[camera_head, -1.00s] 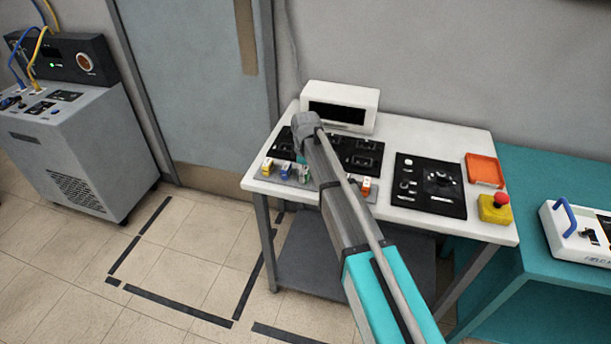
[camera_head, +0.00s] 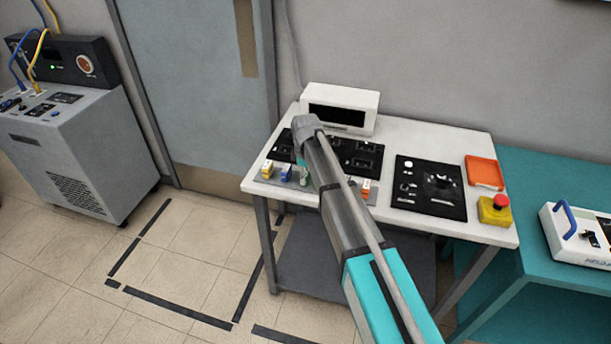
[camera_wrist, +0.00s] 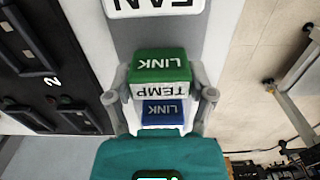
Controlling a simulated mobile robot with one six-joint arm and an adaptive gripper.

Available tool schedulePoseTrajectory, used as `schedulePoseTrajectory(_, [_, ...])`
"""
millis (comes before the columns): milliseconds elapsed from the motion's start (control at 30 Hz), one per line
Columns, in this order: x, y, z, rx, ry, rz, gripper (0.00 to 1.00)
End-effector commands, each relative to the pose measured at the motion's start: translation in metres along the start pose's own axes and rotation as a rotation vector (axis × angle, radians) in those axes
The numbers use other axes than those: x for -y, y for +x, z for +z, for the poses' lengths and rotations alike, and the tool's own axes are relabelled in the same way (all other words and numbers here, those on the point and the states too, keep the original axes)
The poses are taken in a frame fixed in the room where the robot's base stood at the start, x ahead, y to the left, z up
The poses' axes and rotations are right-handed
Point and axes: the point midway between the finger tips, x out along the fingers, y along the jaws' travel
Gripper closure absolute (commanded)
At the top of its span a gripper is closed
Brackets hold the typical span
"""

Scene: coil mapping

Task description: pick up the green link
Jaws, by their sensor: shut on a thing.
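The green link (camera_wrist: 162,62) is a small block with a green face marked LINK and a white face marked TEMP, in the middle of the wrist view. My gripper (camera_wrist: 161,97) has one finger on each side of it and is shut on it. A blue link block (camera_wrist: 162,112) shows just below it in that view, partly covered by my teal gripper body. In the head view my gripper (camera_head: 303,164) is at the front of the white table, above the grey strip; the green link is hard to make out there.
A white FAN block (camera_wrist: 155,8) is at the wrist view's top edge. In the head view a blue block (camera_head: 286,173), a yellow-and-white block (camera_head: 267,170) and an orange-and-white block (camera_head: 366,188) stand along the strip.

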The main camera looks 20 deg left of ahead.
Motion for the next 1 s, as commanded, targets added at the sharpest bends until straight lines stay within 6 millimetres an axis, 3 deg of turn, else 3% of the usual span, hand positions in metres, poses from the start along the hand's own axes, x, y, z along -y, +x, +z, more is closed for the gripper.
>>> schedulePoseTrajectory(267, [0.000, -0.011, 0.000, 0.000, 0.000, 0.000, 0.77])
schedulePoseTrajectory(567, [0.000, -0.037, 0.000, 0.000, 0.000, 0.000, 0.77])
schedulePoseTrajectory(1000, [0.040, -0.088, 0.022, 0.000, 0.000, 0.000, 0.77])
